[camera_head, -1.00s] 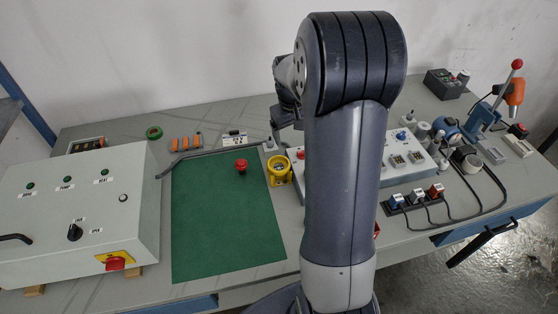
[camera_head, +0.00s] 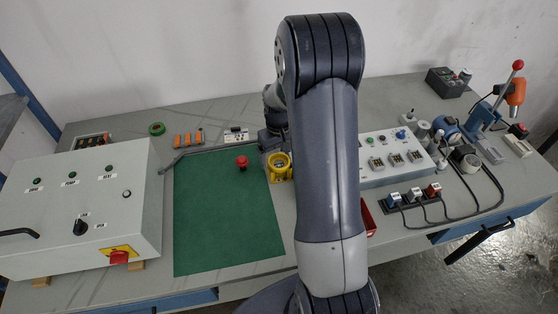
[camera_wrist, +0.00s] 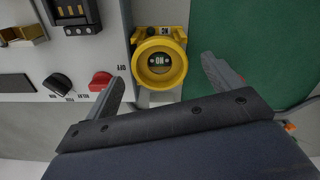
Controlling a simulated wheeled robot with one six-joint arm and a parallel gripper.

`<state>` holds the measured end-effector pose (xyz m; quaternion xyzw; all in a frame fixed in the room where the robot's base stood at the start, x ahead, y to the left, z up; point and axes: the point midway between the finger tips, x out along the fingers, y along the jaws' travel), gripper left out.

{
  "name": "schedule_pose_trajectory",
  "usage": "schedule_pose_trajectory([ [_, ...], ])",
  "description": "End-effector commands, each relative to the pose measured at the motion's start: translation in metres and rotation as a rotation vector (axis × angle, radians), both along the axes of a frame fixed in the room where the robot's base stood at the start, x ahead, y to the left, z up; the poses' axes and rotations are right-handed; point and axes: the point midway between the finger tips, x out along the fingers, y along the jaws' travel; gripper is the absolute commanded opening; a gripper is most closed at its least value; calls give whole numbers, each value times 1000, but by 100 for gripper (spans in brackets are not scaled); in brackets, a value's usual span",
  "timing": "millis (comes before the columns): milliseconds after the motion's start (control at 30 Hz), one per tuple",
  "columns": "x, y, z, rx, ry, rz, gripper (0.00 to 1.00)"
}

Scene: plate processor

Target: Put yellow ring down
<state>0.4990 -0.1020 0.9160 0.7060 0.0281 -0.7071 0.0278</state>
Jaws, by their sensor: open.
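The yellow ring (camera_wrist: 184,62) sits on a yellow housing (camera_wrist: 162,14) at the edge of the green mat, with a dark, lettered centre inside it. In the head view the ring (camera_head: 280,158) shows just left of my arm, at the mat's right edge. My gripper (camera_wrist: 167,72) is open in the wrist view, one finger to the left of the ring and one to the right, with gaps on both sides. Nothing is held. In the head view my arm partly hides the area right of the ring and I cannot make out the fingers.
The green mat (camera_head: 225,225) is mostly clear, with a red button (camera_head: 241,161) near its upper right. A light grey panel (camera_head: 375,180) with switches stands right of the ring. A large control box (camera_head: 60,225) is at left. A red knob (camera_wrist: 100,81) lies near the left finger.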

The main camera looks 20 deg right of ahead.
Motion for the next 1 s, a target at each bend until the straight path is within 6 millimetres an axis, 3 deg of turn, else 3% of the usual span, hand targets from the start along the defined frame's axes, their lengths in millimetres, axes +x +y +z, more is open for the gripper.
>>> schedule_pose_trajectory([
  [167,0,0,-16,0,1,0,87],
  [400,1,0,-18,-1,-2,0,87],
  [1000,0,0,-18,-1,-1,0,39],
])
